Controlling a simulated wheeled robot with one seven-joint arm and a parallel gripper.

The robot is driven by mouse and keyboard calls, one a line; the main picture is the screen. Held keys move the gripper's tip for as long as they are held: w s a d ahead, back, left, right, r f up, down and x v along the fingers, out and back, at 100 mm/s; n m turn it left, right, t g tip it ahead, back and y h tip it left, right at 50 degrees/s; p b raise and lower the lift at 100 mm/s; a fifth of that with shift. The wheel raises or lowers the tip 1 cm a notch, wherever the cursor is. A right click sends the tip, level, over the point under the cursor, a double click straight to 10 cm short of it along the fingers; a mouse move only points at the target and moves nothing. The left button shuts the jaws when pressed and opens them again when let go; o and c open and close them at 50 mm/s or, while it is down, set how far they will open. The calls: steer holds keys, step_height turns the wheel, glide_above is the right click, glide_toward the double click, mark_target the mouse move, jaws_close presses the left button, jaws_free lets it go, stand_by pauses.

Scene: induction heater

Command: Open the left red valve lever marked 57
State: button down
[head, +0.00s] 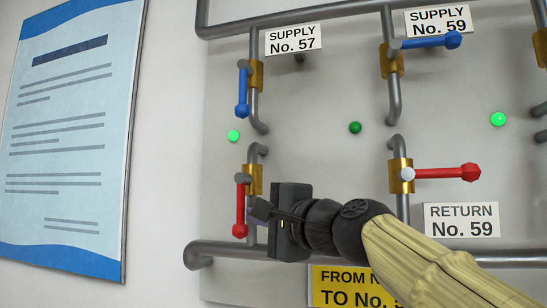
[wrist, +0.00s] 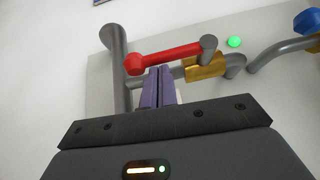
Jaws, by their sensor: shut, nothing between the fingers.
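The left red valve lever (head: 240,212) hangs straight down beside its vertical pipe, below the sign "SUPPLY No. 57" (head: 293,39). Its brass valve body (head: 254,180) is just right of its pivot. In the wrist view the red lever (wrist: 172,57) lies across the picture above my fingers, its round red knob at the left end. My gripper (head: 258,211) is shut and empty, just right of the lever's lower part. Its purple fingertips (wrist: 159,72) come up close to the lever near the knob; I cannot tell whether they touch it. No return label for 57 is visible.
A blue lever (head: 242,92) hangs down above. To the right, another red lever (head: 445,172) and a blue lever (head: 430,41) stick out sideways. A grey horizontal pipe (head: 225,250) runs below. A framed poster (head: 70,140) hangs at left. Green lamps (head: 234,136) dot the panel.

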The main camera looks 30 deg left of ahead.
steer(key=w+b+v, duration=0.1)
steer(key=b+v, duration=0.2)
steer(key=v, duration=0.3)
steer(key=w+d+b+v, duration=0.1)
steer(key=b+v, duration=0.1)
steer(key=v, duration=0.4)
steer(key=shift+w+d+r+b, duration=0.2)
steer(key=shift+d+b, duration=0.2)
